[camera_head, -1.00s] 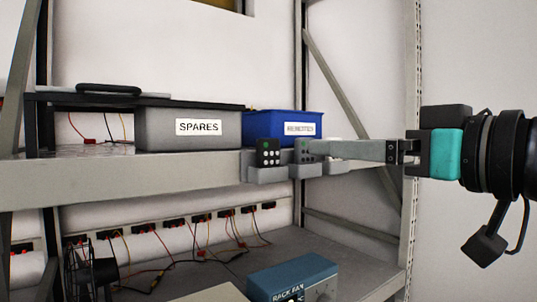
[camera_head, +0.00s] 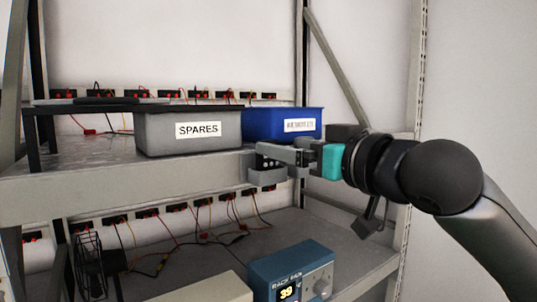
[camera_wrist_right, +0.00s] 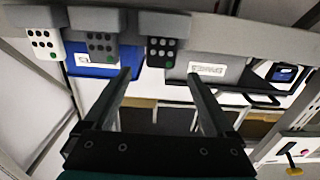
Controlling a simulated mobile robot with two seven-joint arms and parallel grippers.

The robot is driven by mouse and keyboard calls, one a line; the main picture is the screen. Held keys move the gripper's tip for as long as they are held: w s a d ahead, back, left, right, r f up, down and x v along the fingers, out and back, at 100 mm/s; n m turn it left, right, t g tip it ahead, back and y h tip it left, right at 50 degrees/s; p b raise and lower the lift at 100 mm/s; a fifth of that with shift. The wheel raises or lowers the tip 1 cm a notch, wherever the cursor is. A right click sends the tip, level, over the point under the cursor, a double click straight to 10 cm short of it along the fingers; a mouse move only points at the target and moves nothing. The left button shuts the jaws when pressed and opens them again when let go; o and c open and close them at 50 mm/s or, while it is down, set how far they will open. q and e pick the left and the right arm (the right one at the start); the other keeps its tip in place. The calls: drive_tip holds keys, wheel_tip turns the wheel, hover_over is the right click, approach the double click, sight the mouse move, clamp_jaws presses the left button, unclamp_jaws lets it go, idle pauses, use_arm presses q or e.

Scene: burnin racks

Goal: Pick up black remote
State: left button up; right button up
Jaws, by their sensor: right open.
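The black remote (camera_wrist_right: 161,52) stands in a grey holder on the shelf's front edge; in the head view it (camera_head: 266,163) is partly hidden behind my right fingers. My right gripper (camera_wrist_right: 159,75) is open and empty, with the black remote lined up between its fingertips. In the head view my right gripper (camera_head: 268,152) reaches in from the right, over the holder. I cannot tell whether the fingers touch the remote. A grey remote (camera_wrist_right: 102,46) and a white remote (camera_wrist_right: 44,43) sit in neighbouring holders. My left gripper is not in view.
A grey SPARES bin (camera_head: 188,134) and a blue bin (camera_head: 284,122) stand on the shelf behind the holders. A blue rack fan unit (camera_head: 291,271) sits on the lower shelf. A rack upright (camera_head: 411,160) stands right of the holders, behind my arm.

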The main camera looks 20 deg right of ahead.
sight(271, 141)
drive_tip(key=p+x, duration=0.1)
drive_tip(key=x, duration=0.3)
drive_tip(key=shift+s+r, duration=0.1)
drive_tip(key=shift+r, duration=0.1)
clamp_jaws()
idle(0.5)
